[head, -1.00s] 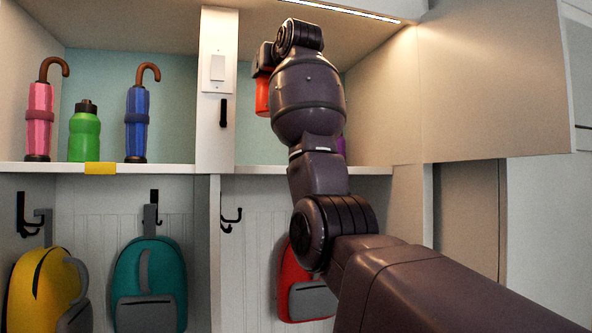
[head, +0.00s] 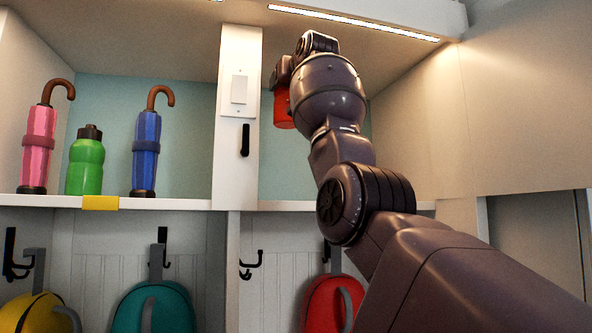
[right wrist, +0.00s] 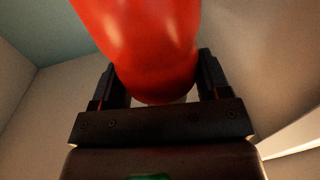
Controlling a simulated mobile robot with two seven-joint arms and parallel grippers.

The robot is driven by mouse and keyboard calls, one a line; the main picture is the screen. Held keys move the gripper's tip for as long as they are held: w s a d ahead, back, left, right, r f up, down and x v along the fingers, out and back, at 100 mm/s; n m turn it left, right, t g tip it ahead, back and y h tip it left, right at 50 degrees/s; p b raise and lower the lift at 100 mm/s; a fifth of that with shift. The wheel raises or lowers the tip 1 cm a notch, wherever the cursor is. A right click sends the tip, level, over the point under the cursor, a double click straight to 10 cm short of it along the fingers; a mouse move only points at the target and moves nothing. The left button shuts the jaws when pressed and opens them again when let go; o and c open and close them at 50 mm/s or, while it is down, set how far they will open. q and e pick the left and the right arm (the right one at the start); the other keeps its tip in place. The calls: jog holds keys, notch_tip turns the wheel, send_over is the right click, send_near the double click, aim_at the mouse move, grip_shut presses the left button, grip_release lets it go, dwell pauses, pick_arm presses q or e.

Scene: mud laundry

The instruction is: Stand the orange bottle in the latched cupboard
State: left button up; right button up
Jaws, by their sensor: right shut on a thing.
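The orange bottle (head: 284,110), which looks red-orange, is held in my right gripper (head: 281,80). It hangs in the upper right compartment of the cupboard (head: 270,206), clear above the shelf. In the right wrist view the bottle (right wrist: 145,45) fills the space between the two fingers of the right gripper (right wrist: 155,80). My own arm hides part of this compartment and much of the gripper in the head view. The cupboard's open door panel (head: 520,100) stands at the right. My left gripper is out of view.
A divider (head: 228,170) with a white switch plate and a black catch (head: 245,140) separates the compartments. The left one holds a pink umbrella (head: 38,150), green bottle (head: 85,165) and blue umbrella (head: 146,155). Backpacks hang below.

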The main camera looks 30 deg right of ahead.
pick_arm(q)
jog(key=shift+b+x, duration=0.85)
jog(key=shift+b, duration=0.25)
pick_arm(e)
notch_tip(320, 180, down, 18)
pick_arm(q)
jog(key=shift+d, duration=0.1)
pick_arm(e)
jog(key=shift+f, duration=0.1)
jog(key=shift+f, duration=0.15)
jog(key=o, duration=1)
